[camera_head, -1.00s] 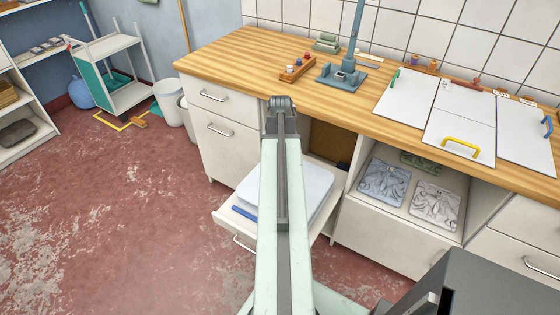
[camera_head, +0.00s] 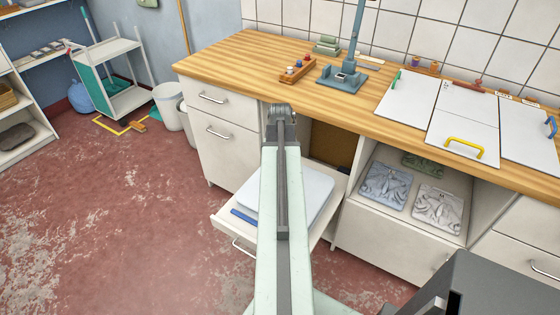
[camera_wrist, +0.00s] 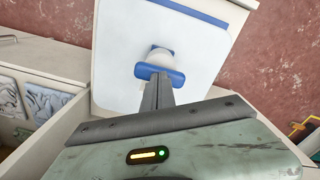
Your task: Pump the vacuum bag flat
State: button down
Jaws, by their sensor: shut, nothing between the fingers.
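The vacuum bag (camera_wrist: 119,52) looks like a flat white slab with a blue strip (camera_wrist: 195,12) along one edge. It lies in a pulled-out drawer and also shows in the head view (camera_head: 312,190). In the wrist view a pump with a blue crossbar handle (camera_wrist: 146,71) and a pale round body stands on the bag. My gripper (camera_wrist: 159,84) is shut and empty. Its fingertips overlap the near side of the blue handle; I cannot tell whether they touch. In the head view my arm hides the gripper and the pump.
The open drawer (camera_head: 222,222) juts out below the wooden counter (camera_head: 225,52). To its right an open cubby (camera_head: 375,222) holds folded bags. A blue-grey stand (camera_head: 342,80), a rack of pegs and white boards sit on the counter.

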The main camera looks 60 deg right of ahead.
jog(key=shift+r, duration=0.1)
jog(key=shift+r+p, duration=2.2)
jog(key=shift+p, duration=0.1)
jog(key=shift+f, duration=0.1)
jog(key=shift+f+b, duration=2.9)
jog(key=shift+b, duration=0.1)
jog(key=shift+r, duration=0.1)
jog(key=shift+r+p, duration=2.15)
jog(key=shift+p, duration=0.1)
